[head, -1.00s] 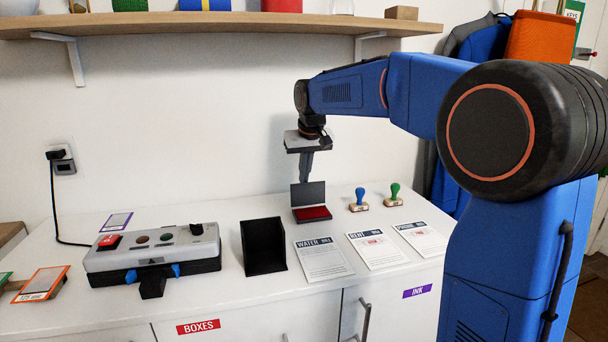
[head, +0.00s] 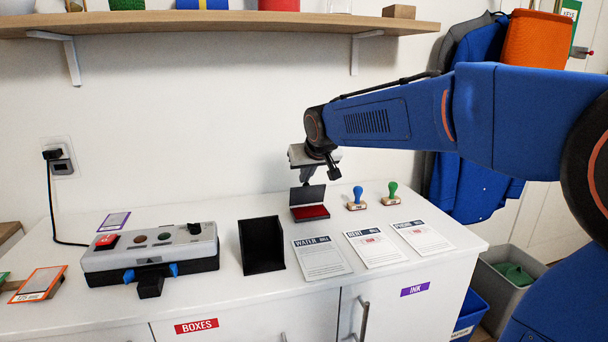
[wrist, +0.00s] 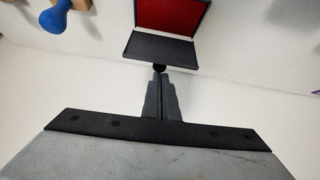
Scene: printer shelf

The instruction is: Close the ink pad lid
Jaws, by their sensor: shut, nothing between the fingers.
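The ink pad (head: 310,213) lies on the white cabinet top with its red pad showing. Its dark lid (head: 308,195) stands open, raised along the back edge. In the wrist view the red pad (wrist: 172,13) and the lid (wrist: 160,48) show at the top. My gripper (head: 304,183) is shut and empty, behind and just above the lid. In the wrist view my gripper's fingertips (wrist: 160,70) are close to the lid's edge; I cannot tell whether they touch it.
A blue stamp (head: 357,199) and a green stamp (head: 391,194) stand right of the pad. Several printed bills, including the water bill (head: 321,259), lie in front. A black holder (head: 262,246) and a grey button box (head: 152,254) stand left. A wooden shelf (head: 220,26) hangs above.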

